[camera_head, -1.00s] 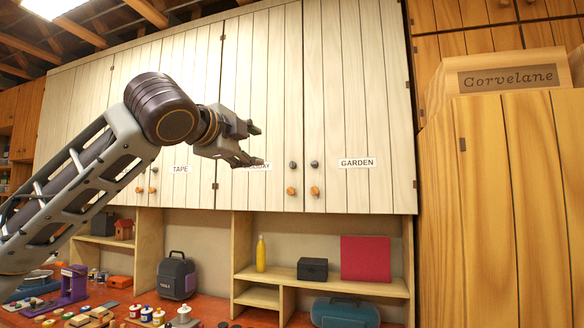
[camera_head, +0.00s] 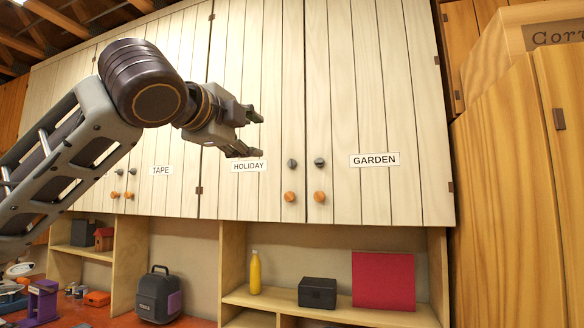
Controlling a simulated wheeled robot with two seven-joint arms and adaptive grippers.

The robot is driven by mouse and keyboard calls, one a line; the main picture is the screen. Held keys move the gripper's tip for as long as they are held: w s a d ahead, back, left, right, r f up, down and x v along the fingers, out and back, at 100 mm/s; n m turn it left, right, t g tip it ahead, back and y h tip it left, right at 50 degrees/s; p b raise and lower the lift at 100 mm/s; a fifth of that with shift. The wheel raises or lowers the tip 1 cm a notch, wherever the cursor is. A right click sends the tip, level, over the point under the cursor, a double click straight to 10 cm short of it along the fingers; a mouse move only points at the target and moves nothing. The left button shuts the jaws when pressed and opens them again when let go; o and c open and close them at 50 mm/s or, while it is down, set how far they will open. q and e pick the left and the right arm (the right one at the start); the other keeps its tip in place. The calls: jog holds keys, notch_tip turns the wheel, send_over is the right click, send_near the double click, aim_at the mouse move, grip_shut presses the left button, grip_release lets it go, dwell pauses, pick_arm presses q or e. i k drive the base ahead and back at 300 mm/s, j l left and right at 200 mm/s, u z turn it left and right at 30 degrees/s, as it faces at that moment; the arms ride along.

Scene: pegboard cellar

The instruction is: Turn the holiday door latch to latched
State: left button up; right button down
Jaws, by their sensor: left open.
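The holiday door (camera_head: 272,90) is a pale plank cupboard door with a HOLIDAY label (camera_head: 249,166); it looks closed. Near its right edge are a dark grey knob-like fitting (camera_head: 292,163) and, below it, an orange one (camera_head: 289,196). I cannot tell from the picture which one is the latch or how it is turned. My left gripper (camera_head: 257,134) is open and empty, fingers pointing right. In the picture it is above the HOLIDAY label, left of and higher than the two fittings, apart from them. My right gripper is out of view.
The garden door (camera_head: 385,90) adjoins on the right with its own grey (camera_head: 319,162) and orange (camera_head: 320,197) fittings close by. The tape door (camera_head: 165,80) is on the left. Below, open shelves hold a yellow bottle (camera_head: 255,272), a black box (camera_head: 317,293) and a red panel (camera_head: 384,281).

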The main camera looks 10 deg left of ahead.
aim_at(291, 163)
jog(key=i, duration=0.9)
